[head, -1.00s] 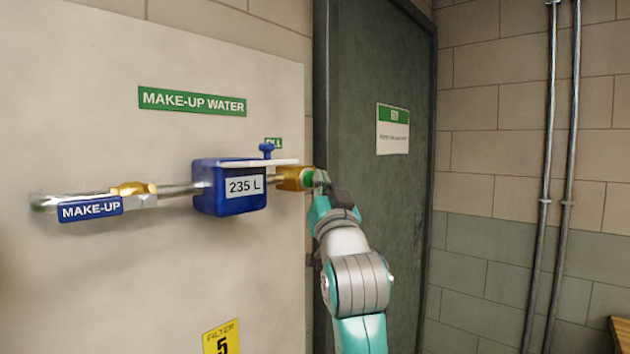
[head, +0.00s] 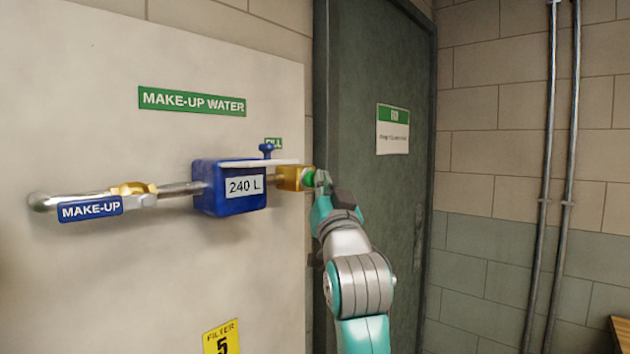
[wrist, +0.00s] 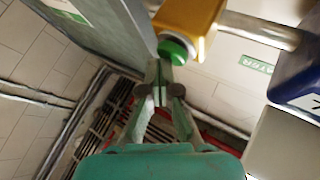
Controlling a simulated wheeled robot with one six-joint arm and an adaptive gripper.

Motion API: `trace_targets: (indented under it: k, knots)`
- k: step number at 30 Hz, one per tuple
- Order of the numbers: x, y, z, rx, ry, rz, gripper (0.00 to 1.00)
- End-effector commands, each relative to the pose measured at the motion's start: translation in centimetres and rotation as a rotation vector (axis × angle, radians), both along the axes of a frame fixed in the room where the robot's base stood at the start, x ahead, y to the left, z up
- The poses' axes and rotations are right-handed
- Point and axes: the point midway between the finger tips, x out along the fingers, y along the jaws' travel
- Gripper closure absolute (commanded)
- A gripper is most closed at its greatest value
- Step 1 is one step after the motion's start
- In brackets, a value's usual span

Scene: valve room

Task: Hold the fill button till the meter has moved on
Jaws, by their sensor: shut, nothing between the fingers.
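The green fill button (head: 308,177) sits on the right face of a brass valve block (head: 291,178). My gripper (head: 321,178) is shut and empty, with its fingertips at the button. In the wrist view the closed fingertips (wrist: 158,66) meet the green button (wrist: 173,52) on the brass block (wrist: 187,25); they look to be touching it. The blue meter (head: 218,201) to the left of the block reads 240 L.
A pipe (head: 182,190) runs left from the meter past a brass fitting (head: 133,188) and a blue MAKE-UP tag (head: 90,209). A dark door (head: 375,80) stands behind my arm. The right wall carries two vertical pipes (head: 562,150).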

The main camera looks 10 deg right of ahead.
Motion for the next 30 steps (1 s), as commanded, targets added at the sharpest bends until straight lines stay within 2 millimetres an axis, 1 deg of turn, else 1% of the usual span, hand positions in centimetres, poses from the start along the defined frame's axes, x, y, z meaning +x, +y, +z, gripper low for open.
trace_targets:
  k: [9, 20, 30]
  knots:
    - [-1.2, -0.9, -0.1, 0.000, 0.000, -0.001, 1.00]
    - [-1.4, -1.0, 0.0, 0.000, 0.000, 0.000, 1.00]
    - [-3.6, -2.6, 0.0, 0.000, -0.002, -0.002, 1.00]
